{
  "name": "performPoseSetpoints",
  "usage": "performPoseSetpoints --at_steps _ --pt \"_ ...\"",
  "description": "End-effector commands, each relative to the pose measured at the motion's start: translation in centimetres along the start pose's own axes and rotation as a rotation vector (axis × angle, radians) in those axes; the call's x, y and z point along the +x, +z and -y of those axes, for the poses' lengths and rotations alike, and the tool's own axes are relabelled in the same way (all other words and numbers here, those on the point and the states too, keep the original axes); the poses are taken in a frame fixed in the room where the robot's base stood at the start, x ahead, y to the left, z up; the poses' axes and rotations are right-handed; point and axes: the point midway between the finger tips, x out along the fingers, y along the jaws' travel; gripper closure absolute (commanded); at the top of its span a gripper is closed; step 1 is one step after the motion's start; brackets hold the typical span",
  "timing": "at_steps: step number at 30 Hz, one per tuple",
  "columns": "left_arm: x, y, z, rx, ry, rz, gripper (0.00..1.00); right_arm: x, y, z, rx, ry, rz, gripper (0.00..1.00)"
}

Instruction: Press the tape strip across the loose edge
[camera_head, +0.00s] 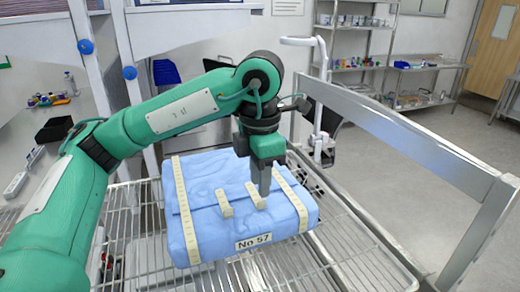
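A blue wrapped package (205,215) lies on a wire rack, with a white label reading No 57 (254,241) on its front face. A long cream tape strip (184,210) runs over its left side and another (291,200) over its right side. Two short cream strips lie between them: a left one (226,204) and a right one (256,196), across the front fold of the wrap. My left gripper (263,192) points down at the right short strip, its fingers together; the tips seem at or just above the strip. My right gripper is not in view.
The wire rack (285,268) has free room in front of the package. A metal rail (420,145) runs along the right side. A white stand (321,100) is behind the package. Shelves with small items stand at the back; floor is clear at right.

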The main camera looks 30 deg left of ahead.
Motion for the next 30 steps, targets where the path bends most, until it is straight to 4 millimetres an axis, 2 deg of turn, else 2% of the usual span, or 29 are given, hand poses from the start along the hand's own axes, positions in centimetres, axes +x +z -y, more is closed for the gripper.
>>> performPoseSetpoints --at_steps 1,3,16,22,30 --pt "-1.0 0.1 0.0 0.001 0.003 0.006 0.71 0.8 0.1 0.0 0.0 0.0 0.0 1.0" --pt "-2.1 0.0 0.0 0.0 0.003 0.003 0.71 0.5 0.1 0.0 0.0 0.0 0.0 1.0" --pt "-7.5 0.0 0.0 0.001 0.002 0.002 0.71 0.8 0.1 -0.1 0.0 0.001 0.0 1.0" --pt "-8.8 0.0 0.0 0.001 0.001 0.001 0.71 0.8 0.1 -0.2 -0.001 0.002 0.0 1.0" --pt "-9.2 0.0 0.0 0.001 0.0 -0.001 0.71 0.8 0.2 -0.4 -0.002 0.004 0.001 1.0"
